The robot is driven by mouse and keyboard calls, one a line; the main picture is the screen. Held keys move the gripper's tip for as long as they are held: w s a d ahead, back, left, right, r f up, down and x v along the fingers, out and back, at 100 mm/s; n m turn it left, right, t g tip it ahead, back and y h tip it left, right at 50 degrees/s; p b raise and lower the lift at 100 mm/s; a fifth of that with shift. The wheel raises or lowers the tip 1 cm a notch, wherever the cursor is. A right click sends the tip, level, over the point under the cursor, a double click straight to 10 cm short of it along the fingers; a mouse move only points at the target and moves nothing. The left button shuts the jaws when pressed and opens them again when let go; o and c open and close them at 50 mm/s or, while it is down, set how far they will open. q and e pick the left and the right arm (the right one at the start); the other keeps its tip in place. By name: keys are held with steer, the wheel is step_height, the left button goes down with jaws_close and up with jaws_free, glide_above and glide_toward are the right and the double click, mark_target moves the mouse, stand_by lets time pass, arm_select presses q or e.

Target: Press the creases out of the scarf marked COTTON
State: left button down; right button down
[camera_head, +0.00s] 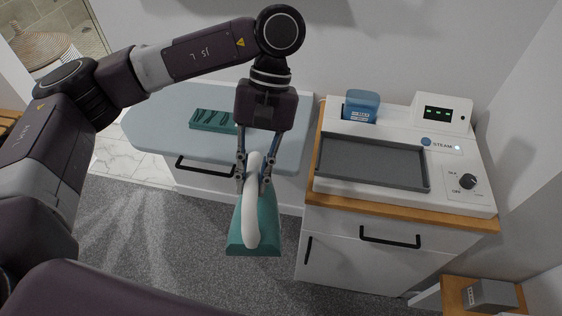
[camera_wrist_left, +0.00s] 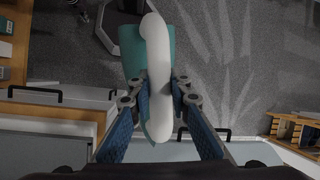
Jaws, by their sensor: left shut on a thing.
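My left gripper (camera_head: 254,178) is shut on the white handle of a teal iron (camera_head: 264,232). The iron hangs in the air in front of the pale blue ironing board (camera_head: 165,104), over the grey carpet. In the left wrist view the iron (camera_wrist_left: 132,45) sits between the fingers (camera_wrist_left: 160,95). A folded teal scarf (camera_head: 212,121) with dark crease lines lies on the board, left of my gripper and apart from the iron. I cannot read any label on it. My right gripper is not in view.
A white iron station (camera_head: 332,190) with an empty grey tray (camera_head: 370,162), blue tank (camera_head: 361,106), STEAM button (camera_head: 426,141), dial (camera_head: 467,181) and small display (camera_head: 438,114) stands on the cabinet at right. A grey box (camera_head: 491,296) sits on a low wooden shelf, front right.

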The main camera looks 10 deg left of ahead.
arm_select(q)
steer(key=s+a+f+m+y, duration=0.1)
steer(key=a+f+m, duration=0.2)
steer(key=a, duration=0.2)
steer(key=shift+s+a+f, duration=0.15)
steer(key=shift+a+f, duration=0.1)
steer(key=shift+f, duration=0.1)
steer(key=shift+d+t, duration=0.15)
steer(key=shift+t, duration=0.15)
